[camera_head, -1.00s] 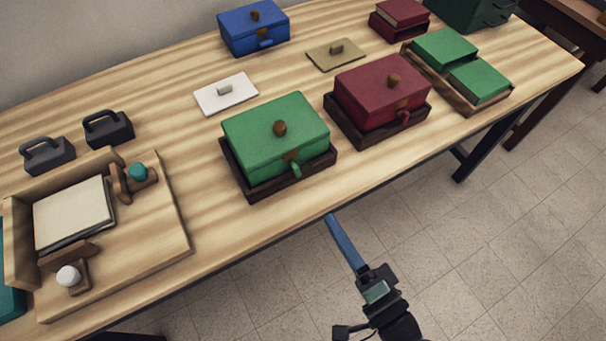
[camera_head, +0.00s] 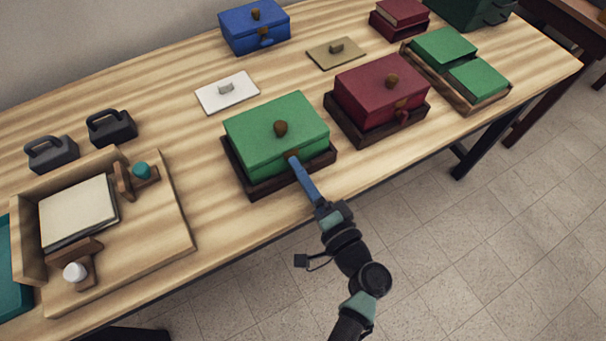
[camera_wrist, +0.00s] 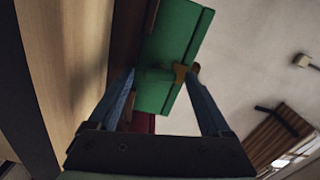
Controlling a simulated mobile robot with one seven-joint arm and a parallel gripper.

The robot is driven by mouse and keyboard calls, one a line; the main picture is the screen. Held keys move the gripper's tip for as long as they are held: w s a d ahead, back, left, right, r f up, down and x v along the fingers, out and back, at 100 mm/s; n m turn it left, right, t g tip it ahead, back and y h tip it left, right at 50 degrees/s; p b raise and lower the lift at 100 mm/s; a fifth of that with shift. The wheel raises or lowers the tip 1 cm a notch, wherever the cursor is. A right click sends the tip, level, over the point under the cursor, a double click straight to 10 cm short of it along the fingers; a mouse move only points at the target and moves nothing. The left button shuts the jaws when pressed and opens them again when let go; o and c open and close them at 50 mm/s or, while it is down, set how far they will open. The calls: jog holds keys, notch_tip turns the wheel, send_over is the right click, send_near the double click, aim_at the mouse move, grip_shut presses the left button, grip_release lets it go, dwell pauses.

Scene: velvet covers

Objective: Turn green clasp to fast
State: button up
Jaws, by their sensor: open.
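The green box (camera_head: 270,128), with a brown knob on its lid, sits in a dark tray (camera_head: 258,189) near the table's front edge. Its green clasp (camera_wrist: 154,76) shows in the wrist view on the box's front. It has a brown mount (camera_wrist: 181,71) and its lever points toward the tray and table side. My gripper (camera_head: 291,159) is at the front of the green box and hides the clasp in the head view. In the wrist view my gripper (camera_wrist: 162,71) is open, with the clasp between its blue fingers. Whether either finger touches the clasp I cannot tell.
A dark red box (camera_head: 380,92) in its own tray stands just right of the green box. A blue box (camera_head: 254,28) and a white plate (camera_head: 227,93) lie behind. A wooden tray (camera_head: 170,225) is at left. The floor side in front is free.

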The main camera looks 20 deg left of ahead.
grip_shut()
jog(key=shift+m, duration=0.8)
grip_release()
jog(key=shift+s+d, duration=0.1)
jog(key=b+v, duration=0.1)
jog(key=v, duration=1.1)
jog(key=shift+s+d, duration=0.3)
